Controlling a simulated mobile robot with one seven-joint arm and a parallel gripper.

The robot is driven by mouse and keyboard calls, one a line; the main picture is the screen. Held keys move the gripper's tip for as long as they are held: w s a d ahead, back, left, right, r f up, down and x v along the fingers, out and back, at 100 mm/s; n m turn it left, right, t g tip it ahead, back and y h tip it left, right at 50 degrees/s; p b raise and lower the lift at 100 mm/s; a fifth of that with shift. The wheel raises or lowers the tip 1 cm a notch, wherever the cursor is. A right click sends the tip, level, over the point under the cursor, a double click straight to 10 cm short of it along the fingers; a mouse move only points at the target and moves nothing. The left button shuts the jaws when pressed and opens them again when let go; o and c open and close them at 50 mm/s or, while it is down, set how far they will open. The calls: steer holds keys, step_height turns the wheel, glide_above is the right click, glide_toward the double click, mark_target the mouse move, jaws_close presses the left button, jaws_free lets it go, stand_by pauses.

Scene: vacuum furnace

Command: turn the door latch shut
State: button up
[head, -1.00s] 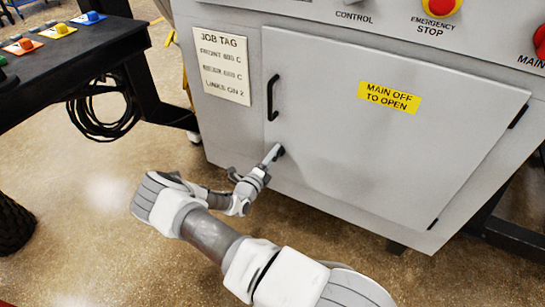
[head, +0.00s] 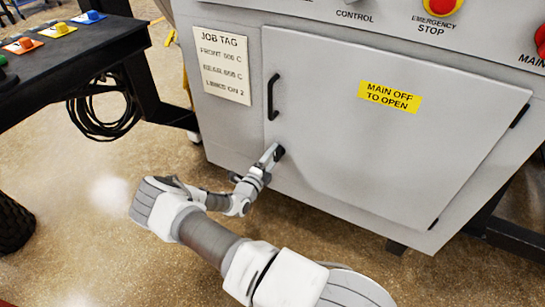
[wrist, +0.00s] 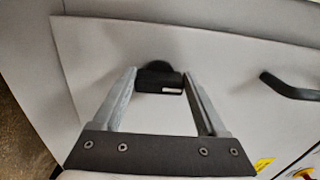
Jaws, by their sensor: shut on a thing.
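The grey furnace door (head: 350,160) looks closed against the cabinet front. The black door latch (head: 279,153) sits at its lower left, below the handle, mostly covered by my fingers in the head view. In the wrist view the latch (wrist: 157,76) is a dark bar with a round base behind it. My gripper (head: 271,155) reaches it from the front left. In the wrist view my gripper (wrist: 160,84) has one finger at each end of the bar, shut on it. The bar lies roughly across between the fingertips.
A black door handle (head: 272,97) stands out above the latch. A job tag (head: 222,68) is left of the door, and a yellow label (head: 390,97) is on it. A black table (head: 70,60) stands at left. The floor around my arm is clear.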

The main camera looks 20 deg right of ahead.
steer(key=o, duration=1.3)
steer(key=p+v, duration=0.3)
steer(key=v, duration=1.4)
steer(key=shift+s, duration=0.2)
steer(key=shift+a, duration=0.1)
